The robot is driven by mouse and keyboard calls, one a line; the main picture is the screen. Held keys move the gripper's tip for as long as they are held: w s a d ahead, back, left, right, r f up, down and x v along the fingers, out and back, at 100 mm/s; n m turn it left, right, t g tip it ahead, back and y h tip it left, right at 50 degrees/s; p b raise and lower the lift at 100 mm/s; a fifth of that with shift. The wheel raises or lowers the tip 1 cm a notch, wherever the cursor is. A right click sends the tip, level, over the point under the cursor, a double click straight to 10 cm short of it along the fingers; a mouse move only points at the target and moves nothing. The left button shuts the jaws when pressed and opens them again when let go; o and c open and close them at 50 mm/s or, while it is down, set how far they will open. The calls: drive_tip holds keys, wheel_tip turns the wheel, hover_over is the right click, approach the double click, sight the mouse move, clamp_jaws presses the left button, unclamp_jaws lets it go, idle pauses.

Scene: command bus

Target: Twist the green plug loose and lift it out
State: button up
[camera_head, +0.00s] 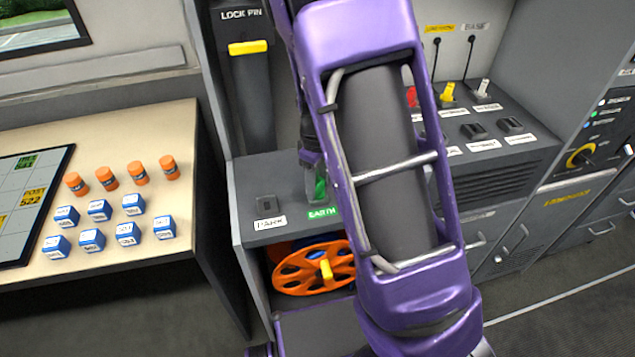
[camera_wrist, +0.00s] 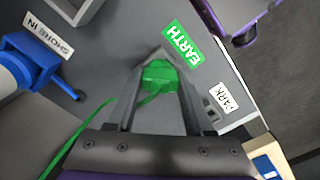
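The green plug (camera_wrist: 158,75) sits on the grey console top beside the EARTH label (camera_wrist: 183,43), with a green cord (camera_wrist: 92,122) running from it to the lower left of the wrist view. My gripper (camera_wrist: 160,70) points down at it, one finger on each side, and appears closed against its sides. In the head view, my gripper (camera_head: 312,165) is partly hidden by my purple arm, and only part of the green plug (camera_head: 320,186) shows above the EARTH label (camera_head: 322,212).
A blue connector (camera_wrist: 30,62) stands near the SHORE IN label (camera_wrist: 48,34). The PARK socket (camera_head: 266,204) is left of the plug in the head view. Below is an orange reel (camera_head: 300,270). A table (camera_head: 110,292) with blue boxes and orange cylinders stands left.

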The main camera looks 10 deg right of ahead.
clamp_jaws()
drive_tip(key=shift+f+n+b, duration=0.15)
drive_tip(key=shift+n+b, duration=1.05)
drive_tip(key=shift+n, duration=0.8)
drive_tip(key=shift+n+b, duration=0.4)
drive_tip(key=shift+n, duration=1.6)
